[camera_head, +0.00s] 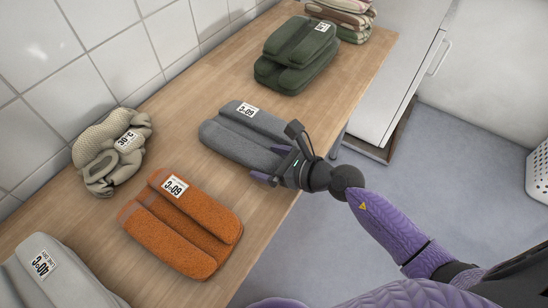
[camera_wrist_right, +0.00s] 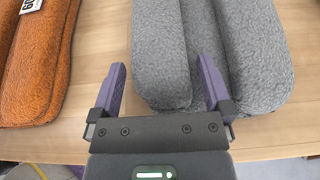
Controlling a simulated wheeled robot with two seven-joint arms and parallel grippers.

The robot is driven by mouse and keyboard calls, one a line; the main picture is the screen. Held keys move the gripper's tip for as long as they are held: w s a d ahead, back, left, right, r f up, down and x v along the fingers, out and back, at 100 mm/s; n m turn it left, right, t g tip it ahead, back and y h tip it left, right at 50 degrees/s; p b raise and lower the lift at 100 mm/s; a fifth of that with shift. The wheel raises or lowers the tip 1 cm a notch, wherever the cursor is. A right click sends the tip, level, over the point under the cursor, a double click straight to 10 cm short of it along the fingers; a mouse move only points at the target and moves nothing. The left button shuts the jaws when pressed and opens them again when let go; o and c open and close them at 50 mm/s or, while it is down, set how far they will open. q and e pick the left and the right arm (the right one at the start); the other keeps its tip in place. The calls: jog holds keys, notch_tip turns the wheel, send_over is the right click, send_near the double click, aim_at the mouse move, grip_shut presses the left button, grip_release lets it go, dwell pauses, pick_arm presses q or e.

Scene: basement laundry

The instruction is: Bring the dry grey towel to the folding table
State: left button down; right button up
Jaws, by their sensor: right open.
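The grey towel (camera_head: 240,135) lies folded on a wooden table, with a white 60°C tag on its far end. It also shows in the right wrist view (camera_wrist_right: 262,50), as two long padded rolls side by side. My right gripper (camera_head: 278,165) is at the towel's near end, in front of my purple arm. In the right wrist view its two purple fingers (camera_wrist_right: 163,85) are spread apart, with the end of the left roll between them. Whether the fingers touch the cloth I cannot tell. My left gripper is not in view.
On the wooden table (camera_head: 205,95) lie an orange towel (camera_head: 185,235), a beige knitted bundle (camera_head: 105,155), a light grey folded cloth (camera_head: 50,280), green towels (camera_head: 295,55) and a striped stack (camera_head: 345,15). A white cabinet (camera_head: 385,75) and a white basket (camera_head: 538,175) stand right.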

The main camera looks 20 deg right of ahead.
jog(key=shift+s+d+r, duration=0.1)
jog(key=shift+s+r, duration=0.05)
jog(key=shift+r, duration=0.1)
jog(key=p+v, duration=0.2)
jog(key=v, duration=0.9)
jog(key=s+d+f+m+h, duration=0.3)
jog(key=d+f+m+h, duration=0.1)
jog(key=f+m, duration=0.6)
jog(key=s+d+f+m+h, duration=0.4)
jog(key=f+m, duration=0.4)
jog(key=m, duration=0.4)
jog(key=s+a+f+m+g, duration=0.1)
jog(key=s+f+m+g, duration=0.2)
jog(key=s+m, duration=0.3)
jog(key=s+a+f+m+g, duration=0.2)
jog(key=s+f+m+g, duration=0.2)
jog(key=s, duration=0.8)
jog(key=s+a+f+m+g+h, duration=0.1)
jog(key=s+f+m+g, duration=0.3)
jog(key=s+f+m, duration=0.3)
jog(key=shift+s+a+m, duration=0.2)
jog(key=shift+s+m, duration=0.8)
jog(key=shift+s, duration=0.1)
